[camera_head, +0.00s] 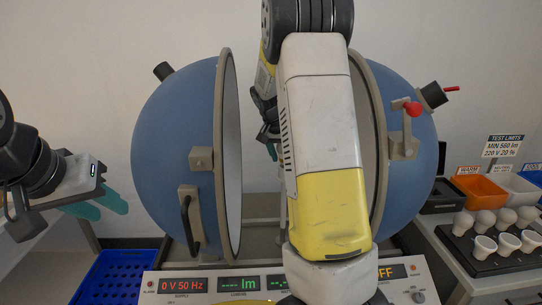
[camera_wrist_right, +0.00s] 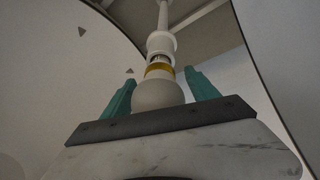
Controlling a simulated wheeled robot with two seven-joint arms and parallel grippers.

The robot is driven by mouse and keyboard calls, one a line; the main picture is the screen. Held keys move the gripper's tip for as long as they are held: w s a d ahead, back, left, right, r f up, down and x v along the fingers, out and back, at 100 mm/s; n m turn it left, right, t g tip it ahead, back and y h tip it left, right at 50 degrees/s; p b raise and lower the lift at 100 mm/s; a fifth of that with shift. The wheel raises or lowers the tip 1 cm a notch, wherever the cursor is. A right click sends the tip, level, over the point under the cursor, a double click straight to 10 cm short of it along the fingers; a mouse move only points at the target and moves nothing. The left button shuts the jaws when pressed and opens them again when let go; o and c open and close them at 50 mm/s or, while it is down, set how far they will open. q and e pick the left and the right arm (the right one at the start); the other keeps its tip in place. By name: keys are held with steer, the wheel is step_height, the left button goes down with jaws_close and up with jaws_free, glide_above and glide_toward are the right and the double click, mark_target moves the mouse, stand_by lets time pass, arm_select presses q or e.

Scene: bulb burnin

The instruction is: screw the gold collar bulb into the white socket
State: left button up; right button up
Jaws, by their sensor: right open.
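In the right wrist view, the gold collar bulb (camera_wrist_right: 157,96) has a round white globe and a gold band. Its base is in line with the white socket (camera_wrist_right: 161,42) on a thin white post. A short strip of base shows between collar and socket; how deep it sits I cannot tell. My right gripper (camera_wrist_right: 160,80) is open, its teal fingers on either side of the globe with gaps visible. In the head view my right arm hides the socket and bulb. My left gripper (camera_head: 98,206) is at the left, its teal fingers apart and empty.
The blue sphere's two halves (camera_head: 170,150) stand open around my right arm. The control panel (camera_head: 215,284) is in front. A rack of white bulbs (camera_head: 484,247), an orange bin (camera_head: 480,190) and a white bin stand right. A blue crate (camera_head: 110,278) is at lower left.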

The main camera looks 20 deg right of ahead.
steer(key=n, duration=0.1)
steer(key=n+t+y, duration=0.1)
steer(key=n, duration=0.3)
steer(key=shift+w+d+t+y, duration=0.1)
steer(key=shift+w+t+y, duration=0.15)
steer(key=shift+t+y, duration=0.05)
steer(key=shift+w+n+y, duration=0.15)
steer(key=shift+n+y, duration=0.15)
steer(key=shift+n, duration=0.7)
